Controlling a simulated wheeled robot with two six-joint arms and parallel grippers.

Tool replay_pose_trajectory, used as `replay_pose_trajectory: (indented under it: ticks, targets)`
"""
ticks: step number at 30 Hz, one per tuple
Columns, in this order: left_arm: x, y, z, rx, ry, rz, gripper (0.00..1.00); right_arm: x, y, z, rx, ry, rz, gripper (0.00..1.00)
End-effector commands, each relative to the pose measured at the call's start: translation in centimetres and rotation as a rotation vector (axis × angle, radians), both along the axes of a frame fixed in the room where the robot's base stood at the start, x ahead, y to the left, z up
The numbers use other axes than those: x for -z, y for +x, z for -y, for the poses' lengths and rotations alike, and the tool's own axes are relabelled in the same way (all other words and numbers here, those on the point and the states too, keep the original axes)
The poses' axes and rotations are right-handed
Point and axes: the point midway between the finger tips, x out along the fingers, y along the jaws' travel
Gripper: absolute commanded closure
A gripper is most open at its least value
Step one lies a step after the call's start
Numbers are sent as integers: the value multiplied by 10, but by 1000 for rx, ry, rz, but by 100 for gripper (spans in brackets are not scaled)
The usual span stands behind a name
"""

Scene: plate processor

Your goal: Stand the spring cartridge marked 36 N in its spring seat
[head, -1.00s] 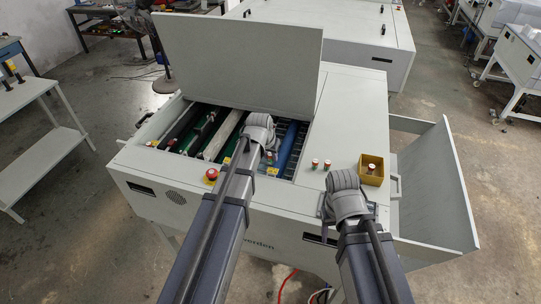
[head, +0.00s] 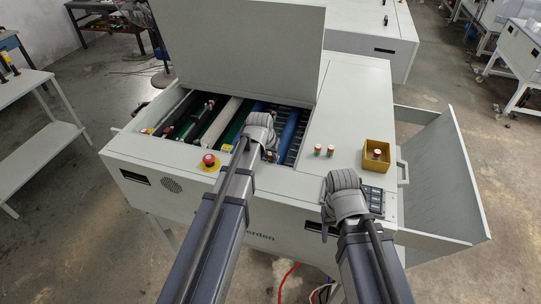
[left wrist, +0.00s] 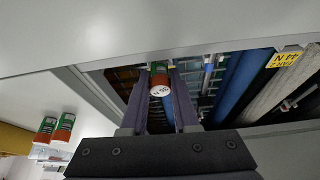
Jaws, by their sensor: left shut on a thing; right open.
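The spring cartridge marked 36 N (left wrist: 160,82) is between the fingers of my left gripper (left wrist: 162,90) in the left wrist view. Its pale end with the marking faces the camera; its sides are green and red. In the head view my left gripper (head: 268,152) is over the front of the machine's open bay, and the cartridge cannot be made out there. A spring seat under the cartridge is not clearly visible. My right gripper (head: 328,222) is open and empty by the machine's front right edge.
Two cartridges (head: 324,151) stand on the deck right of the bay. A yellow box (head: 376,156) holds another. Rollers, including a blue one (head: 288,135), fill the bay. A raised lid (head: 240,50) stands behind. A red button (head: 208,160) is at front left. A yellow label (left wrist: 286,60) reads 44 N.

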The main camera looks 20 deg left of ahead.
Motion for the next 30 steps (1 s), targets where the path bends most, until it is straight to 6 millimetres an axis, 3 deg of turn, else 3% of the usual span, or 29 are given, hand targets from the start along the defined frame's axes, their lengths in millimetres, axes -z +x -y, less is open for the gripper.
replay_pose_trajectory:
  ticks: [30]
  targets:
    - [5, 0, 0, 0, 0, 0, 100, 5, 0, 0, 0, 0, 0, 42]
